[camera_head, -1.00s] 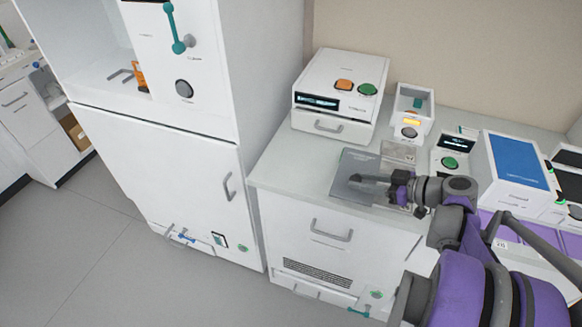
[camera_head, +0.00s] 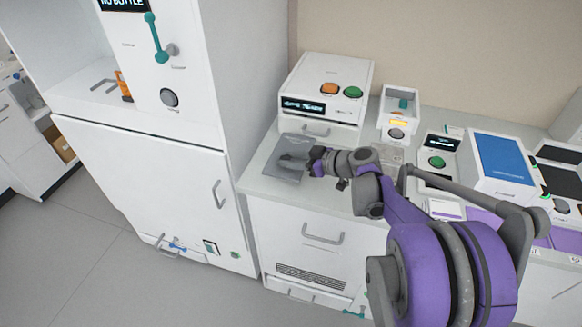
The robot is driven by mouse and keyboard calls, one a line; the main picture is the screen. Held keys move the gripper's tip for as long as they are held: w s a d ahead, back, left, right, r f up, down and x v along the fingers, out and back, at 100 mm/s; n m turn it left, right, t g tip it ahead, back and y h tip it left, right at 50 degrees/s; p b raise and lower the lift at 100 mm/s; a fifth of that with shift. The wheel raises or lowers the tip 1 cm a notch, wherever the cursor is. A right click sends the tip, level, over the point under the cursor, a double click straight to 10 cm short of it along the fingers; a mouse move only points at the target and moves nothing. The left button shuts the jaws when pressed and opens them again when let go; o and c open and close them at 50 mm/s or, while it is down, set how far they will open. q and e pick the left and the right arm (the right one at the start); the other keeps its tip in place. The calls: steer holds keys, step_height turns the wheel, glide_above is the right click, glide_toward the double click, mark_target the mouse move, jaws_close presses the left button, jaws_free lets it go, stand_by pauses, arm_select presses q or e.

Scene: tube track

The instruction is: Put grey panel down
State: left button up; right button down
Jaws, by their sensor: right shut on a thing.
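The grey panel (camera_head: 284,172) is a flat, thin grey plate over the left end of the white counter top, in front of the white device with the orange and green buttons. My right gripper (camera_head: 296,160) is shut on the panel, with its dark fingers lying across the panel's upper face. The panel looks roughly level and close to the counter; I cannot tell whether it touches the surface. My left gripper is not in view.
The white device (camera_head: 330,85) stands right behind the panel. A small open-topped box (camera_head: 400,105) and a blue-topped box (camera_head: 503,157) stand to the right. A tall white cabinet (camera_head: 150,180) is at left. The counter (camera_head: 320,195) has bare room in front of my gripper.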

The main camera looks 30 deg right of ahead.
steer(key=shift+f, duration=1.75)
steer(key=c, duration=0.5)
jaws_free()
steer(key=shift+f, duration=0.1)
